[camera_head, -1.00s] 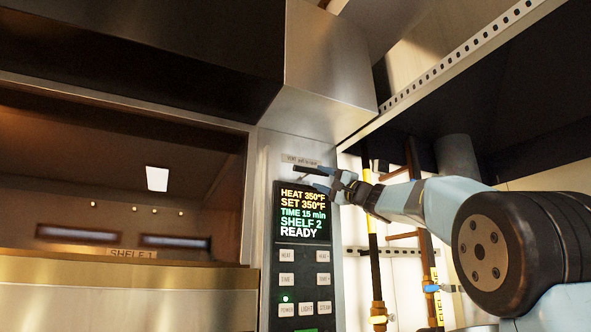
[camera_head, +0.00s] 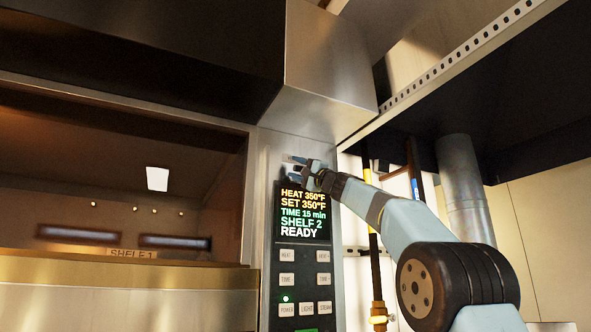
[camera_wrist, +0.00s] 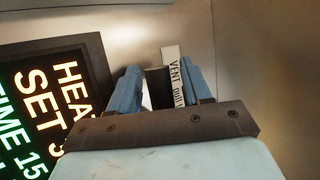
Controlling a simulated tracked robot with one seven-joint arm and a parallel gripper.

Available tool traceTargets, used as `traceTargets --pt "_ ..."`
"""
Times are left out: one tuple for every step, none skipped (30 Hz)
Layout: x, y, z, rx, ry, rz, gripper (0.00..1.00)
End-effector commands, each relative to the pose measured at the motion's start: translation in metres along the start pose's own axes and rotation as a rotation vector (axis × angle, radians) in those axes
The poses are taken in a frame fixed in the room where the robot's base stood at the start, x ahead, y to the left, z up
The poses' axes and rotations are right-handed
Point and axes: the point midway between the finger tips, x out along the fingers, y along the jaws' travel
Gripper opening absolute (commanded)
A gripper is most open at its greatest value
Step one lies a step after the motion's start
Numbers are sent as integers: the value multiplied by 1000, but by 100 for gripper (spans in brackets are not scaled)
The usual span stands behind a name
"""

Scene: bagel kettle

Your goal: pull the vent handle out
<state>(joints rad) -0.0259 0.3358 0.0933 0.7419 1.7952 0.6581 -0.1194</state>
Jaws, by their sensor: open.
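My gripper (camera_head: 300,166) is at the oven's control panel, just above the display. In the wrist view its two blue fingers (camera_wrist: 162,90) are apart, with a dark bar, the vent handle (camera_wrist: 156,88), showing between them. I cannot tell whether either finger touches it. The label reading VENT (camera_wrist: 174,72) is right beside the handle, partly covered by the right finger. In the head view my gripper hides the handle and most of the label.
The lit display (camera_head: 302,213) with buttons below is close under my gripper. The metal hood (camera_head: 325,85) overhangs above. The oven opening (camera_head: 120,190) is to the left. A yellow and black pipe (camera_head: 376,270) and a grey duct (camera_head: 464,190) stand to the right.

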Motion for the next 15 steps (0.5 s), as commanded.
traceTargets --pt "1 0 0 0 0 0 48" --pt "2 0 0 -1 0 0 48" --pt "2 0 0 -1 0 0 48" --pt "2 0 0 -1 0 0 48" --pt "2 0 0 -1 0 0 48" --pt "2 0 0 -1 0 0 48" --pt "2 0 0 -1 0 0 48" --pt "2 0 0 -1 0 0 48" --pt "2 0 0 -1 0 0 48" --pt "2 0 0 -1 0 0 48" --pt "2 0 0 -1 0 0 47" --pt "2 0 0 -1 0 0 43" --pt "2 0 0 -1 0 0 40" --pt "2 0 0 -1 0 0 37" --pt "2 0 0 -1 0 0 33"
